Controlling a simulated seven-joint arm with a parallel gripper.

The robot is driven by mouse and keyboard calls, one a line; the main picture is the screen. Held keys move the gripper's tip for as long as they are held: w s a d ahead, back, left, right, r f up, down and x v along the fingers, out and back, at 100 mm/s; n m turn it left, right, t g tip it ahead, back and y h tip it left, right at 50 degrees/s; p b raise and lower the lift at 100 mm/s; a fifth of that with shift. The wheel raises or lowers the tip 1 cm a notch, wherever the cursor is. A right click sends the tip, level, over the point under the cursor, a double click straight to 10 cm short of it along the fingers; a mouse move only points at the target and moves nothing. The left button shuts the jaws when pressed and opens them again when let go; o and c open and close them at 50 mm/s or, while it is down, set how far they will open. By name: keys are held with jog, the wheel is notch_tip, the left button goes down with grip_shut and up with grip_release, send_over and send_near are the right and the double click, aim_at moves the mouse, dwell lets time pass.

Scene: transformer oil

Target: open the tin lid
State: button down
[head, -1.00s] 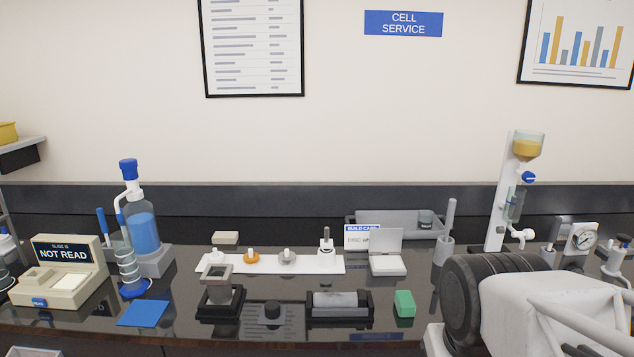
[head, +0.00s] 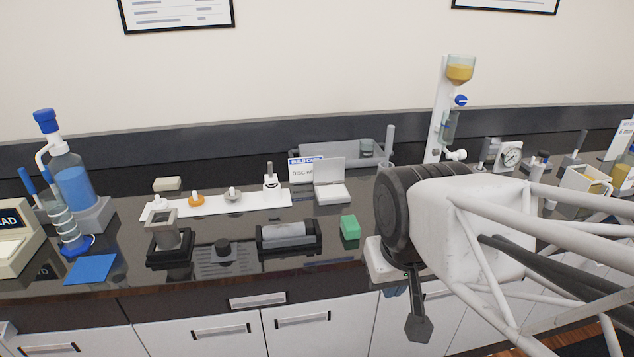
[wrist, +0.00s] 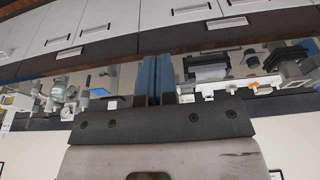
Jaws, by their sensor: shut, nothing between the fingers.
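A small white hinged box, which looks like the tin (head: 333,193), stands on the dark bench in the head view, right of the build card. Its pale lid (head: 329,171) stands raised at the back. My gripper shows in the wrist view (wrist: 157,64), its two blue-grey fingers side by side, shut and empty. In the head view my arm is at the right, in front of the bench, well apart from the tin. I cannot clearly pick out the tin in the wrist view, which shows the bench upside down.
A green block (head: 349,228) and a black tray with a grey roll (head: 288,238) lie in front of the tin. A white strip with small knobbed parts (head: 215,205) is to its left. A grey tray (head: 338,152) and a column with an amber funnel (head: 460,72) stand behind.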

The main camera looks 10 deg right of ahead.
jog(key=c, duration=1.8)
grip_release()
jog(key=o, duration=0.5)
jog(key=shift+w+r, duration=0.1)
jog(key=shift+c, duration=0.2)
jog(key=shift+o, duration=1.3)
jog(key=shift+w+r, duration=0.2)
jog(key=shift+w, duration=0.1)
jog(key=shift+o, duration=1.4)
jog(key=w+r+g, duration=0.1)
jog(key=w+r, duration=0.2)
jog(key=w, duration=0.5)
jog(key=w+r, duration=0.4)
jog(key=w, duration=0.5)
jog(key=shift+w+d+g, duration=0.2)
jog(key=shift+d+g, duration=0.2)
jog(key=w+d+f+g+h, duration=0.1)
jog(key=w+f+g+h, duration=0.2)
jog(key=w, duration=3.3)
jog(key=w+f+g, duration=0.2)
jog(key=w+f, duration=0.9)
jog(key=w, duration=0.3)
jog(key=shift+w+d+f+y, duration=0.3)
jog(key=shift+w+d, duration=0.1)
jog(key=shift+d, duration=0.05)
jog(key=shift+f, duration=0.1)
